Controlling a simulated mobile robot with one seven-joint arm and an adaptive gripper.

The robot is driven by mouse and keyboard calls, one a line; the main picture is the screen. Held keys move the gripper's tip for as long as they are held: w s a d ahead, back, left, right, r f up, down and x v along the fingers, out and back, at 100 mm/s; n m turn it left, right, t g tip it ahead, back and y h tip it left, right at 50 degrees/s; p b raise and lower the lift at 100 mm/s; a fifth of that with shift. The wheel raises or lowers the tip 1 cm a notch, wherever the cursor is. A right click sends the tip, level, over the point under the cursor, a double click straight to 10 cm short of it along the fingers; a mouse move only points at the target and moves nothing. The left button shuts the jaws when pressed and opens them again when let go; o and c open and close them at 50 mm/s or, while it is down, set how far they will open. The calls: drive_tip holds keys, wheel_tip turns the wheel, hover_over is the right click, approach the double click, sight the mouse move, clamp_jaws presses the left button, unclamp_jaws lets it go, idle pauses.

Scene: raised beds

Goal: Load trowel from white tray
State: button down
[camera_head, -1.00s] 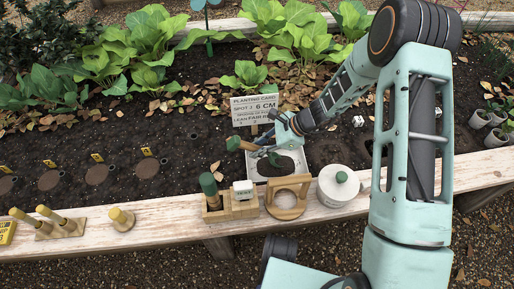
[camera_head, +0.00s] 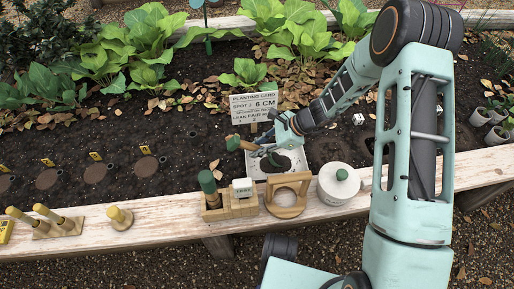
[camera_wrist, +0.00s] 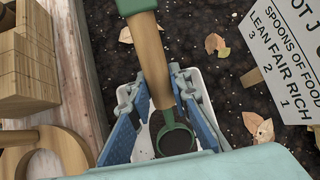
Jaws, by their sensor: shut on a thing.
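The trowel (camera_wrist: 152,62) has a wooden handle, a green end cap and a green scoop (camera_wrist: 175,137). In the wrist view dark material shows within the scoop's green rim. My gripper (camera_wrist: 158,98) is shut on the wooden handle, its blue fingers on both sides. In the head view my gripper (camera_head: 272,143) holds the trowel (camera_head: 238,143) over the white tray (camera_head: 306,166), handle end to the left. Whether the scoop touches the tray floor cannot be told.
A planting card (camera_head: 254,107) stands just behind the tray. In front, on the plank edge, are a wooden holder (camera_head: 232,207), a wooden ring stand (camera_head: 287,197) and a white lidded pot (camera_head: 338,184). Dark soil lies open to the left.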

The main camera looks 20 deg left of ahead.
drive_tip(key=shift+r+p, duration=4)
drive_tip(key=shift+r, duration=1.25)
drive_tip(key=shift+s+a+r+p, duration=0.1)
drive_tip(key=shift+r+p, duration=0.15)
drive_tip(key=shift+p, duration=0.4)
drive_tip(key=h+p, duration=0.2)
drive_tip(key=shift+r+t+p, duration=0.25)
drive_tip(key=shift+t+p, duration=0.1)
drive_tip(key=shift+t, duration=0.05)
drive_tip(key=h+p, duration=0.1)
drive_tip(key=p, duration=0.3)
drive_tip(key=shift+r+t+h, duration=0.1)
drive_tip(key=shift+t+h, duration=0.3)
